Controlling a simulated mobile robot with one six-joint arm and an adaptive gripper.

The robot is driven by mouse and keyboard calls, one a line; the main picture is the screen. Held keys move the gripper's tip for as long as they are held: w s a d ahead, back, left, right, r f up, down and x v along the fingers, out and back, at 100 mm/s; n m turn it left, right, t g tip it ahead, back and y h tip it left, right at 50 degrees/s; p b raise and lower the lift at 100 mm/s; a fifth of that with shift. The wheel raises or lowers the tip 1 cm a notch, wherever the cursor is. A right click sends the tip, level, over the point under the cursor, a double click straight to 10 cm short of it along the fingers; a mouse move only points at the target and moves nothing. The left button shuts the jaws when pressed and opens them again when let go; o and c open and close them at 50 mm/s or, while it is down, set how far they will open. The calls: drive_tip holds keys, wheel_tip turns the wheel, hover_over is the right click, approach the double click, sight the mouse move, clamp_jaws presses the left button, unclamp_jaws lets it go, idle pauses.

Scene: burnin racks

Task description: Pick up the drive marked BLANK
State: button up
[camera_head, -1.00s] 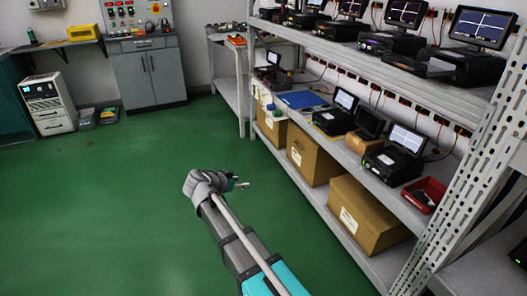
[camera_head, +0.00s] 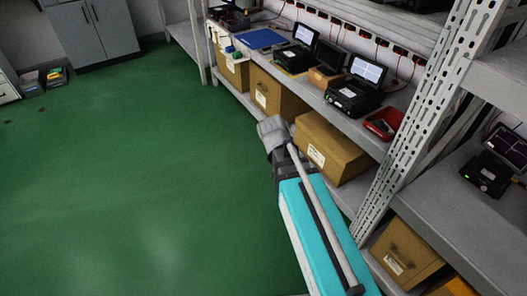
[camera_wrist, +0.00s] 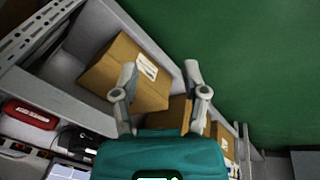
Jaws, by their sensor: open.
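I cannot make out a drive marked BLANK in either view; no lettering is readable at this size. My gripper (camera_wrist: 161,78) is open and empty in the wrist view, its two fingers spread in front of cardboard boxes on the lower shelf.
Devices with screens, including a black one (camera_head: 353,98), line the middle shelf (camera_head: 330,105). A blue mat (camera_head: 260,39) lies farther along. Cardboard boxes (camera_head: 332,148) fill the lower shelf. A perforated upright (camera_head: 420,110) stands right of my arm. The green floor (camera_head: 130,180) is clear at left.

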drive_tip(key=s+d+n+g+y, duration=0.1)
drive_tip(key=s+d+n+y, duration=0.1)
drive_tip(key=s+d+y, duration=0.1)
drive_tip(key=shift+s+d+f, duration=0.35)
drive_tip(key=shift+s+d, duration=0.25)
drive_tip(key=shift+s, duration=0.8)
